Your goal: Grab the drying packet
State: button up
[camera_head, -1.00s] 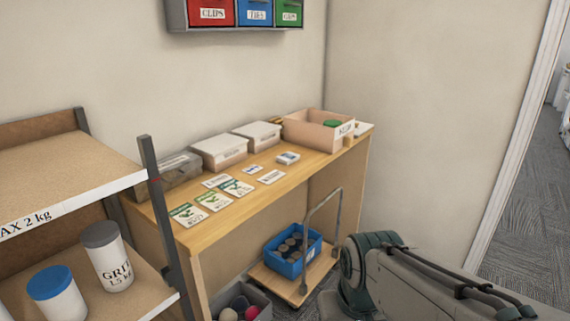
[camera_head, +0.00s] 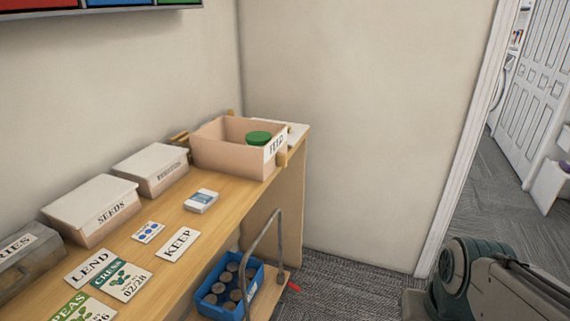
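A small white packet with blue dots (camera_head: 148,232) lies flat on the wooden table, between the LEND card (camera_head: 89,267) and the KEEP card (camera_head: 178,244). A small white and blue block-shaped pack (camera_head: 201,200) lies further back on the table, in front of the lidded boxes. I cannot tell from any readable label which of these is the drying packet. Part of my arm shows at the lower right, well apart from the table. My gripper is not in view.
Seed packets (camera_head: 122,281) lie at the table's front left. Lidded boxes, one marked SEEDS (camera_head: 93,209), line the wall. An open FEED box (camera_head: 221,155) holds a green-lidded item (camera_head: 258,138). A trolley with a blue crate (camera_head: 209,300) stands below.

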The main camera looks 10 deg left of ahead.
aim_at(200, 202)
jog(key=i, duration=1.1)
jog(key=u, duration=1.1)
jog(key=i, duration=0.65)
jog(key=u, duration=0.6)
